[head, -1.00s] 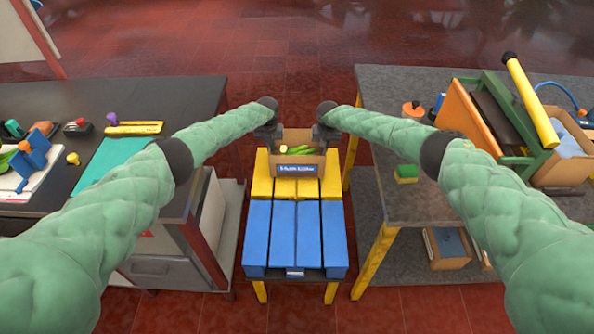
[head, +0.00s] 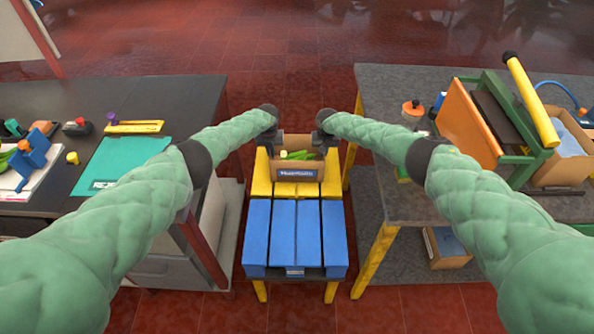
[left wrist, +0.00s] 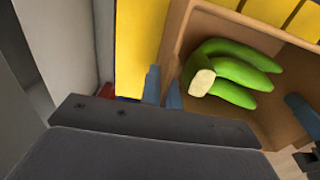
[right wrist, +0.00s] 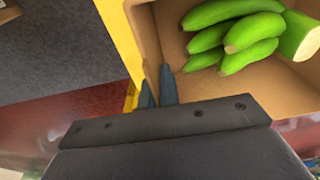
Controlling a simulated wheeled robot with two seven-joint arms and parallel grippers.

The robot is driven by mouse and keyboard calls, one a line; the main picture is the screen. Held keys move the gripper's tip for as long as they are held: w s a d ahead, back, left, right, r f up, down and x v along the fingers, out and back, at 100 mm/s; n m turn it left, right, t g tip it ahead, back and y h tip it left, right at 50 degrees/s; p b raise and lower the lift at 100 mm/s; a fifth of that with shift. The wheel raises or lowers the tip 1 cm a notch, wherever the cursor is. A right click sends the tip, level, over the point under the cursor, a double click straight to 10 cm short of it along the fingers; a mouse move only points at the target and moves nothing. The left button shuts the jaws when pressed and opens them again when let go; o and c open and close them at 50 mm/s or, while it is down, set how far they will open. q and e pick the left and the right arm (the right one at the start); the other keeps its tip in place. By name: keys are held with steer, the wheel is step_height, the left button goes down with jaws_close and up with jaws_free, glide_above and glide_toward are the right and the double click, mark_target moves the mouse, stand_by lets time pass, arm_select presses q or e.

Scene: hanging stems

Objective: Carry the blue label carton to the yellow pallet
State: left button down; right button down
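The blue label carton (head: 297,174) is an open cardboard box with green bananas (head: 298,155) inside. It is level at the far part of the yellow pallet (head: 285,189); I cannot tell whether it rests on it or hangs just above. My left gripper (head: 273,137) is shut on the carton's left wall, one finger on each side, as the left wrist view (left wrist: 162,90) shows. My right gripper (head: 322,138) is shut on the right wall likewise, seen in the right wrist view (right wrist: 157,88). The bananas also show in both wrist views.
A blue pallet (head: 296,235) lies on the near side of the yellow one. A dark table (head: 60,100) with tools stands left, and a grey table (head: 400,85) with a green-framed device (head: 500,130) stands right. Red floor is open beyond.

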arm_select(q)
steer(key=shift+d+f, duration=0.15)
steer(key=shift+f, duration=0.15)
arm_select(e)
steer(key=shift+a+f, duration=0.1)
steer(key=shift+f, duration=0.25)
arm_select(q)
steer(key=c, duration=1.6)
jaws_free()
steer(key=shift+c, duration=0.2)
arm_select(e)
steer(key=c, duration=1.6)
jaws_free()
steer(key=shift+c, duration=0.2)
arm_select(q)
step_height(320, 180, up, 12)
steer(key=shift+f, duration=0.2)
steer(key=shift+r, duration=0.1)
arm_select(e)
steer(key=r, duration=0.4)
steer(key=s+r, duration=0.1)
steer(key=r, duration=0.6)
steer(key=shift+s+r, duration=0.2)
steer(key=shift+r, duration=0.2)
